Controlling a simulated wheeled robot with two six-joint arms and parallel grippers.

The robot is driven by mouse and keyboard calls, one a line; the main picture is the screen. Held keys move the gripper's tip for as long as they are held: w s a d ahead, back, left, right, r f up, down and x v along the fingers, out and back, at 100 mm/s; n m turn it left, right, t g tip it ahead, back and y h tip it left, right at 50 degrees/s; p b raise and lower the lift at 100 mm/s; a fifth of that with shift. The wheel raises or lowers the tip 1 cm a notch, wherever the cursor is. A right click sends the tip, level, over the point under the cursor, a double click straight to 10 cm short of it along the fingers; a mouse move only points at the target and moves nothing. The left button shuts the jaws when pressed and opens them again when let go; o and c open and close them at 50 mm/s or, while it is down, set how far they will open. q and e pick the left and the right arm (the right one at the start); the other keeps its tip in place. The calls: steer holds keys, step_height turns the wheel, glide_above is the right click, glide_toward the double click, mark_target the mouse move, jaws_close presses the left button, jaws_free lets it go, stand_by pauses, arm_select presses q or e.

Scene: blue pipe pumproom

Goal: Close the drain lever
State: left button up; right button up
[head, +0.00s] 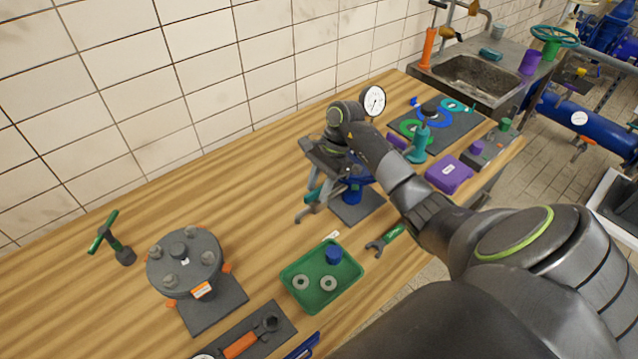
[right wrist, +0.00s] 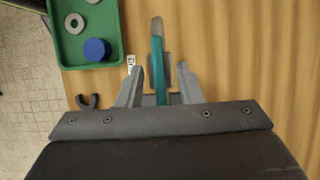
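The drain lever, a teal bar with a grey end, shows in the right wrist view (right wrist: 157,62) between the two fingers of my right gripper (right wrist: 158,82). A gap shows on each side of the bar, so the fingers look open around it. In the head view my right gripper (head: 309,203) is low over the bench, beside a blue body (head: 351,192) on a dark base plate (head: 358,208). A teal part of the lever (head: 312,195) shows there, and my wrist hides much of the rest. My left gripper is not in view.
A green tray (head: 340,285) with washers and a blue cap lies just in front, near a green-handled wrench (head: 384,241). A bolted round flange (head: 184,262) stands at the left. A pressure gauge (head: 373,101) rises behind my wrist. Bare wood lies left of the gripper.

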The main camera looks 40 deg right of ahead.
jaws_close()
